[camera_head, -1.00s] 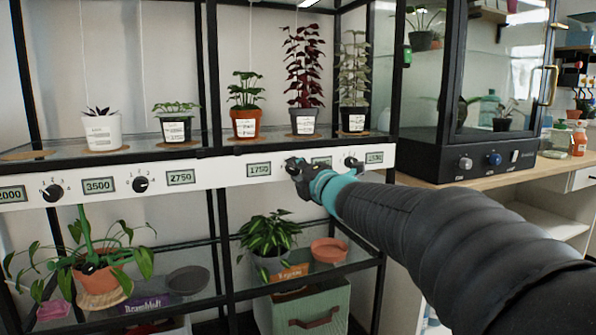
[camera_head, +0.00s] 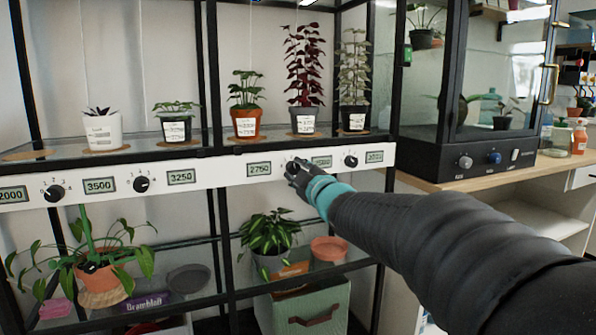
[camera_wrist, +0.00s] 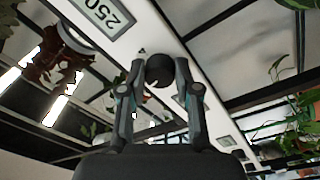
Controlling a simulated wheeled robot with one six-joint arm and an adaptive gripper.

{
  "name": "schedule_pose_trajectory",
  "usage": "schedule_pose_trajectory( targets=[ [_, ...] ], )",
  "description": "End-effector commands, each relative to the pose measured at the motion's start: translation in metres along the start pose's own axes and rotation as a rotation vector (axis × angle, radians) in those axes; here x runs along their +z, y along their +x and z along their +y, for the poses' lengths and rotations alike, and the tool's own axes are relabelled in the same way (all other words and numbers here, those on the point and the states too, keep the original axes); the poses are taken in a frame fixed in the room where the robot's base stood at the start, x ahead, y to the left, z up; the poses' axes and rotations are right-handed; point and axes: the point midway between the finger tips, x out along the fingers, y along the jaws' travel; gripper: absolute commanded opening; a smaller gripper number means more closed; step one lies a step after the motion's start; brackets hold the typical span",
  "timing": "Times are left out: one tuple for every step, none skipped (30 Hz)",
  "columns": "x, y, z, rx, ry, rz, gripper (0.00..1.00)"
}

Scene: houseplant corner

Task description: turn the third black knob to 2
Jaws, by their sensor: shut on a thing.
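The third black knob (camera_wrist: 160,69) sits on the white control strip (camera_head: 220,169), and in the wrist view it lies between my gripper's two fingers. My gripper (camera_wrist: 159,82) is shut on this knob, with one finger on each side. In the head view my gripper (camera_head: 294,168) covers most of the knob and its dial numbers, so I cannot read where its pointer stands. The display to its left (camera_head: 259,169) reads about 2750. The display to its right (camera_head: 322,161) is too small to read surely.
Other black knobs stand on the strip, two at the left (camera_head: 53,193), (camera_head: 141,184) and one at the right (camera_head: 351,160). Potted plants (camera_head: 245,122) stand on the glass shelf above. A leafy plant (camera_head: 268,237) and an orange saucer (camera_head: 330,249) are below.

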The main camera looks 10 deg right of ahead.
Motion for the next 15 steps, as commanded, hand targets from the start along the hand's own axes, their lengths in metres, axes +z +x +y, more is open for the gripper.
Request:
schedule_pose_trajectory(
  targets=[
    [0.0001,0.0000,-0.0008,0.000,0.028,-0.002,0.00],
    [0.0001,0.0000,-0.0008,0.002,0.047,-0.003,0.00],
    [0.0002,0.0000,-0.0009,0.004,0.069,-0.005,0.00],
    [0.0001,-0.0001,-0.0010,0.004,0.085,-0.005,0.00],
    [0.0001,-0.0001,-0.0011,0.005,0.099,-0.006,0.00],
    [0.0001,-0.0001,-0.0012,0.006,0.115,-0.007,0.00],
    [0.0001,-0.0001,-0.0013,0.007,0.127,-0.007,0.00],
    [0.0001,-0.0001,-0.0013,0.008,0.138,-0.008,0.00],
    [0.0001,-0.0001,-0.0014,0.009,0.151,-0.009,0.00],
    [0.0001,-0.0001,-0.0014,0.010,0.159,-0.009,0.00],
    [0.0001,-0.0001,-0.0014,0.010,0.166,-0.009,0.00],
    [0.0001,-0.0001,-0.0015,0.011,0.175,-0.010,0.00],
    [0.0001,-0.0001,-0.0016,0.011,0.180,-0.010,0.00],
    [0.0001,-0.0001,-0.0016,0.011,0.183,-0.010,0.00],
    [0.0001,-0.0001,-0.0016,0.012,0.187,-0.011,0.00]
  ],
)
